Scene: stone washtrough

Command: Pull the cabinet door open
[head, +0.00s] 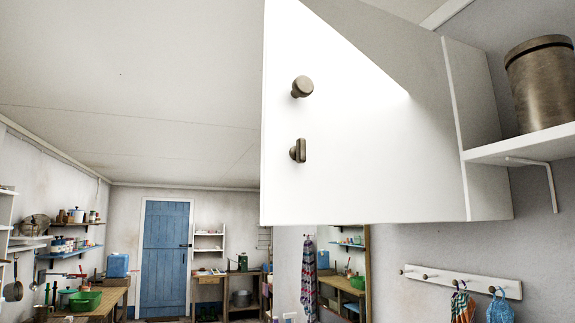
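The white wall cabinet (484,130) hangs high at the upper right. Its flat white door (365,165) faces me and fills much of the upper middle, crossed by a bright patch and a diagonal shadow. The door looks closed; no interior shows. Near its left edge sit two bronze-coloured fittings: a round knob (302,86) above and an oblong turn-piece (298,150) below. The door's top runs out of the frame. Neither of my grippers is in view, and nothing touches the door or its fittings.
Right of the cabinet, a white shelf (530,146) holds a metal canister (541,84). Below is a peg rail (461,281) with hanging cloths. A blue door (164,258), workbenches and stocked shelves stand farther back. The space left of the cabinet is clear.

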